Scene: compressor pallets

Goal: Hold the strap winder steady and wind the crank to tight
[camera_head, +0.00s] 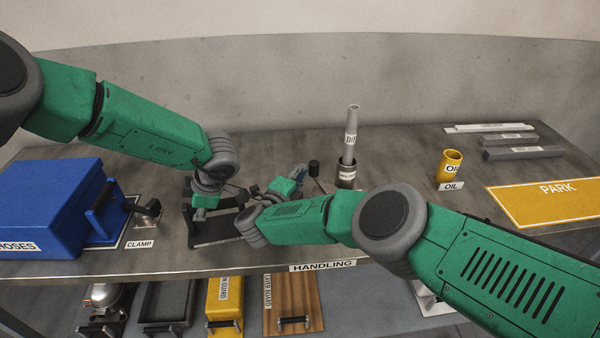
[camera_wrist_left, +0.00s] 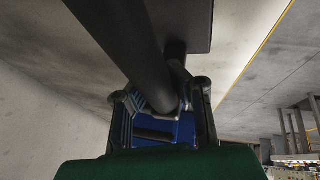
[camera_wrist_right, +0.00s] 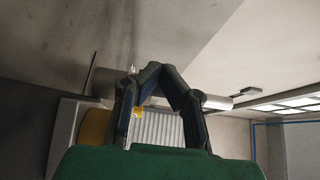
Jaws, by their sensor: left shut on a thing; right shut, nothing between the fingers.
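The strap winder (camera_head: 194,230) appears as a dark frame on the bench, left of centre, partly hidden by my arms. My left gripper (camera_wrist_left: 160,105) is shut on a thick dark bar (camera_wrist_left: 120,40) in the left wrist view; in the head view its fingers are mostly hidden at the frame. My right gripper (camera_head: 299,172) is shut and empty, its fingers raised just left of a dark knob (camera_head: 314,166) on a thin rod, which looks like the crank's grip. I cannot tell whether they touch. In the right wrist view the right fingertips (camera_wrist_right: 152,68) meet with nothing between them.
A blue case (camera_head: 40,205) and a clamp (camera_head: 148,208) stand at the left. Trays fill the lower shelf.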

